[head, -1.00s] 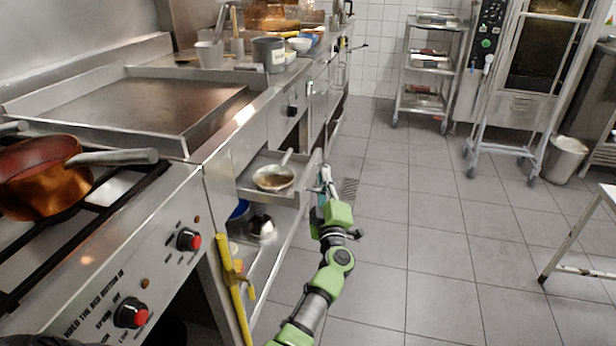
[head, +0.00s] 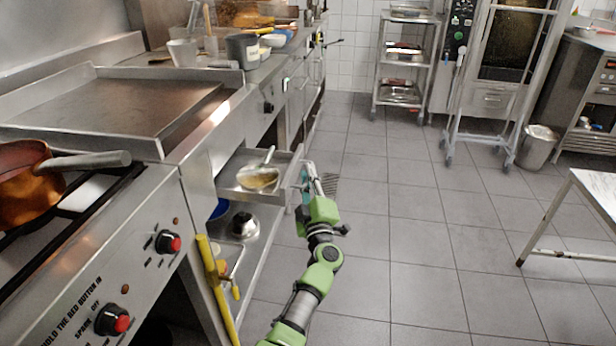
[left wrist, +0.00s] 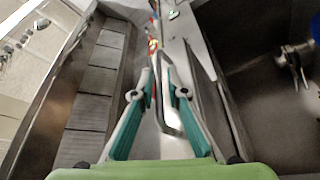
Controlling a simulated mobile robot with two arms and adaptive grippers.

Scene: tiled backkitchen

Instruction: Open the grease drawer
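The grease drawer (head: 228,187) sits under the griddle counter and stands partly pulled out toward the aisle. A small pan with a light handle (head: 258,178) lies inside it. My left gripper (head: 307,172) is at the outer side of the drawer front. In the left wrist view, its green-padded fingers (left wrist: 160,72) close in on both sides of a metal bar handle (left wrist: 172,122) on the drawer front. The exact finger contact is hard to see. The drawer's inside (left wrist: 262,105) shows to the right there. My right gripper is not in view.
Below the drawer is an open shelf with a metal pot (head: 243,225). A yellow bar (head: 214,290) stands by the stove front (head: 105,290). A copper pan (head: 28,190) sits on the stove. The tiled floor (head: 400,230) on the right is clear up to a table (head: 598,190).

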